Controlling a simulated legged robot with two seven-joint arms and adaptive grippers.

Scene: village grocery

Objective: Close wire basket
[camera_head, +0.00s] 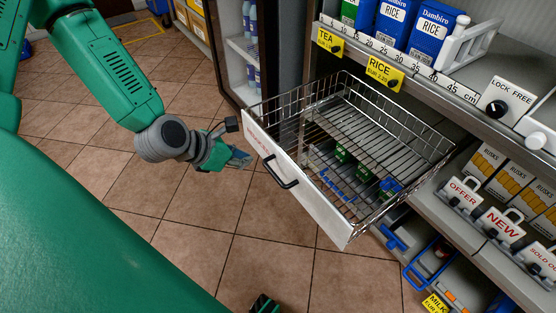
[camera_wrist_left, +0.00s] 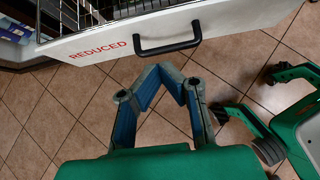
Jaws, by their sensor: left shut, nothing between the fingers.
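The wire basket (camera_head: 375,140) is pulled out from the shelf unit on the right and stands open over the aisle. Its white front panel (camera_head: 310,190) has a black handle (camera_head: 280,171). In the left wrist view, the panel (camera_wrist_left: 230,18) reads "REDUCED", and the handle (camera_wrist_left: 167,47) is at top centre. My left gripper (camera_head: 238,158) is in front of the panel, left of the handle in the head view. In the left wrist view, its fingertips (camera_wrist_left: 171,72) come together a little below the handle, apart from it and empty. My right gripper does not show.
A shelf (camera_head: 480,70) with rice boxes (camera_head: 433,28) runs above the basket. A lower shelf holds rusks boxes (camera_head: 507,168) and offer signs (camera_head: 461,193). Another shelf unit (camera_head: 243,50) stands behind. The tiled floor (camera_head: 200,220) left of the basket is clear.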

